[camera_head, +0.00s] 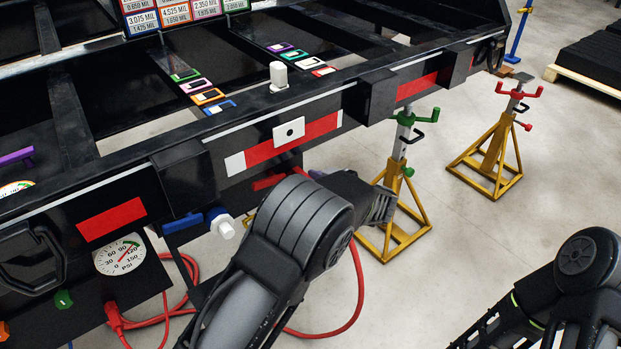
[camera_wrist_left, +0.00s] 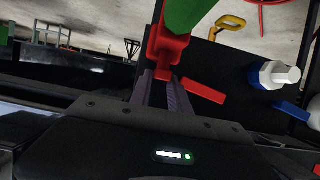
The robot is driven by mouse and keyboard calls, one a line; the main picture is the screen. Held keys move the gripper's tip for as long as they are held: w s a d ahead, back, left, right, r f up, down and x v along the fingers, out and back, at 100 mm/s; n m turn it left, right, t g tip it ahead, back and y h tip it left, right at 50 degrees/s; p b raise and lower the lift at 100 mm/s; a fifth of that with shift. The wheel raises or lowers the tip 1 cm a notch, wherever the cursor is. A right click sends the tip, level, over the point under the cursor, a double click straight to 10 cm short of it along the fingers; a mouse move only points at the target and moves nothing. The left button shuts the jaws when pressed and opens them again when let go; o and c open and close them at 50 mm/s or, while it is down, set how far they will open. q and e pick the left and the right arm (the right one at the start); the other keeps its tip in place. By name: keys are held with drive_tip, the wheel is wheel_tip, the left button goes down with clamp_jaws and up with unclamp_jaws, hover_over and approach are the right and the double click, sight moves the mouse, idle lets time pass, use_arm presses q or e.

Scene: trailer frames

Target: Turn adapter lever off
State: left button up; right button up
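The red adapter (camera_wrist_left: 165,52) shows in the left wrist view, with a green part (camera_wrist_left: 190,14) against its upper end. Its red lever (camera_wrist_left: 204,90) sticks out to the right and slopes slightly down. My left gripper (camera_wrist_left: 163,78) has its two fingers apart, with the tips at the adapter's lower end. The lever lies just right of the right finger; I cannot tell whether they touch.
A blue fitting with a white end (camera_wrist_left: 274,75) sits right of the adapter; a yellow handle (camera_wrist_left: 229,25) is above. The trailer frame (camera_head: 120,200) overhangs on the left. Red hoses (camera_head: 352,300) hang near my arm. Yellow jack stands (camera_head: 398,238) (camera_head: 490,155) stand on the floor.

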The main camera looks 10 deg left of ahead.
use_arm(q)
clamp_jaws()
